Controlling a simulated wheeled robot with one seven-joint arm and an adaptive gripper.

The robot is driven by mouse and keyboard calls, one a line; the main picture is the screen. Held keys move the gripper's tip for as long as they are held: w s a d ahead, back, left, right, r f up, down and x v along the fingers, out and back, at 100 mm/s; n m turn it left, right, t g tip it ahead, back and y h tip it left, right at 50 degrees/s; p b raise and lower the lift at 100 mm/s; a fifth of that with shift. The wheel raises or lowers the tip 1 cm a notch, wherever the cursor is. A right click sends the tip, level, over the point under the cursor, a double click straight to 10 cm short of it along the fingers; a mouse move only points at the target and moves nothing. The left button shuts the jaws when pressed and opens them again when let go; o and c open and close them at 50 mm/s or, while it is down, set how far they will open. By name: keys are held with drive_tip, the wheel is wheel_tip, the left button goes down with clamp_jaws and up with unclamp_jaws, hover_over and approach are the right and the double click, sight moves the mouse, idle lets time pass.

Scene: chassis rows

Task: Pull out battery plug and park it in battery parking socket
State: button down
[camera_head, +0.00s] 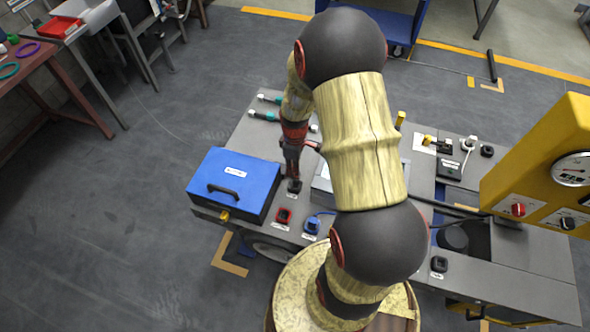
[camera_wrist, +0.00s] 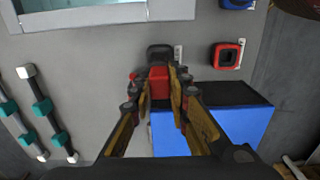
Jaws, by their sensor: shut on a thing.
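In the wrist view my gripper (camera_wrist: 159,84) is shut on a red plug (camera_wrist: 158,80), with a finger on each side of it. The plug is in front of a black socket (camera_wrist: 160,51) on the grey chassis top. I cannot tell whether the two touch. A red-framed socket (camera_wrist: 227,55) with a dark, empty-looking opening is to the right; it also shows in the head view (camera_head: 284,215). In the head view my gripper (camera_head: 292,172) points down just above the black socket (camera_head: 294,187), and the plug is not clearly visible. The labels are too small to read.
A blue box (camera_head: 235,183) with a black handle stands left of the sockets. A blue plug (camera_head: 311,226) is right of the red-framed socket. Teal-and-white parts (camera_head: 264,115) lie at the back. A yellow gauge panel (camera_head: 545,180) rises at the right.

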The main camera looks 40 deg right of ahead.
drive_tip(key=shift+f+b, duration=1.75)
drive_tip(key=shift+f, duration=0.55)
drive_tip(key=shift+p, duration=0.35)
drive_tip(key=shift+f+b, duration=0.8)
drive_tip(key=shift+f, duration=0.5)
drive_tip(key=c, duration=1.6)
unclamp_jaws()
drive_tip(key=shift+r, duration=0.1)
wheel_tip(320, 180, up, 12)
drive_tip(key=shift+f, duration=0.1)
